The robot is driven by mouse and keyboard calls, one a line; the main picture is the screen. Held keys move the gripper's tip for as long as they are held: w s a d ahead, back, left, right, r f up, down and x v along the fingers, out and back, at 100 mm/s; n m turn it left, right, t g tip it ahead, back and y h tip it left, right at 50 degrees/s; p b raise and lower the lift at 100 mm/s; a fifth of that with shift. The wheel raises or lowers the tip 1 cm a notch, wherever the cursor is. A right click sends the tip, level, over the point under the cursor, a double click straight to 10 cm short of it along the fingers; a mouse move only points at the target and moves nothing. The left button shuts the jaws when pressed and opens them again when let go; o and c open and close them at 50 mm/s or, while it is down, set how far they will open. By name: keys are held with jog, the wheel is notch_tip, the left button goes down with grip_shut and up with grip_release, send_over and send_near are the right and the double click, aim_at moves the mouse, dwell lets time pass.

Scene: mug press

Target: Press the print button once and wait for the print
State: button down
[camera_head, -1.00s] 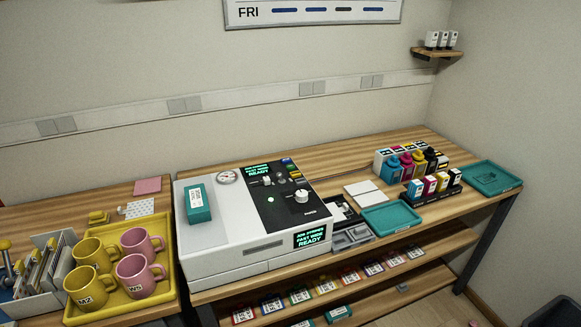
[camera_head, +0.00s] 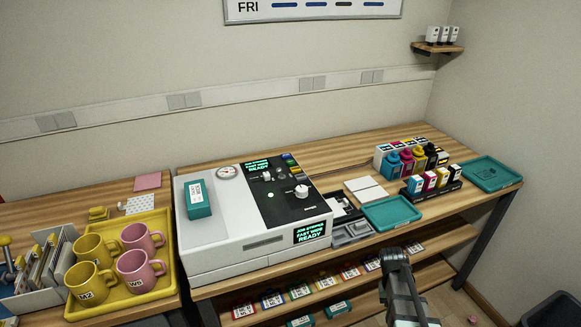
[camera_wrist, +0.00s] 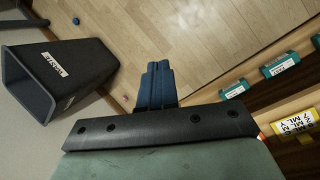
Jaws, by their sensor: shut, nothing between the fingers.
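The white press (camera_head: 245,245) stands on the wooden bench in the head view. I cannot read which one is the print button. The front screen (camera_head: 310,232) reads READY in green. My gripper (camera_wrist: 158,68) shows in the wrist view, its fingers together and empty, over the wooden floor beside the bench. The press is out of the wrist view.
A teal box (camera_head: 198,199) lies on the press lid. A yellow tray (camera_head: 125,307) with mugs stands at left. Ink bottles (camera_head: 407,160), cartridges (camera_head: 430,181) and a teal tray (camera_head: 392,214) are at right. A dark bin (camera_wrist: 65,75) stands on the floor.

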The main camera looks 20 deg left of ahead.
jog(key=w+a+r+t, duration=0.1)
jog(key=w+a+r, duration=0.3)
jog(key=r, duration=0.3)
jog(key=w+a+r+t+h, duration=0.1)
jog(key=w+a+r, duration=0.3)
jog(key=r, duration=0.3)
jog(key=w+a+r+t, duration=0.1)
jog(key=w+a+r, duration=0.3)
jog(key=r, duration=0.3)
jog(key=shift+r, duration=0.3)
notch_tip(320, 180, up, 24)
jog(key=t, duration=0.7)
send_over(288, 162)
jog(key=shift+f, duration=0.1)
jog(key=shift+f, duration=4.3)
jog(key=shift+f, duration=0.1)
jog(key=shift+f, duration=0.3)
